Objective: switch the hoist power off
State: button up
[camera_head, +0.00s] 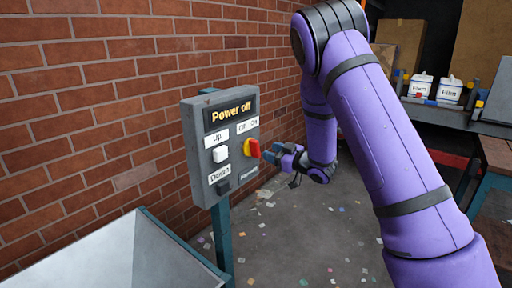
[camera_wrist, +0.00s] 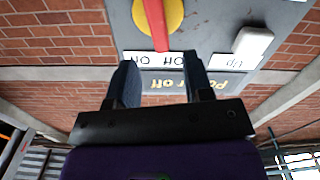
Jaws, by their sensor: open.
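A grey control box (camera_head: 221,146) stands on a post by the brick wall. Its display (camera_head: 231,112) reads "Power off". A red switch handle (camera_head: 253,148) on a yellow disc (camera_head: 247,147) sits below the "Off" and "On" labels. In the wrist view, upside down, the red handle (camera_wrist: 156,22) crosses the yellow disc (camera_wrist: 172,14) and its end reaches the label strip. My gripper (camera_head: 276,154) is just right of the handle. In the wrist view its two fingers (camera_wrist: 160,62) are apart with nothing between them. Whether a finger touches the handle cannot be told.
A white "Up" button (camera_head: 220,154) and a dark "Down" button (camera_head: 223,187) are on the same panel. A pale metal surface (camera_head: 125,260) is at the lower left. The floor (camera_head: 310,235) carries small scraps. White tubs (camera_head: 449,90) stand on a bench behind my arm.

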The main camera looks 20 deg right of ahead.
aim_at(258, 147)
jog(key=x, duration=0.7)
jog(key=shift+w+a, duration=0.15)
grip_shut()
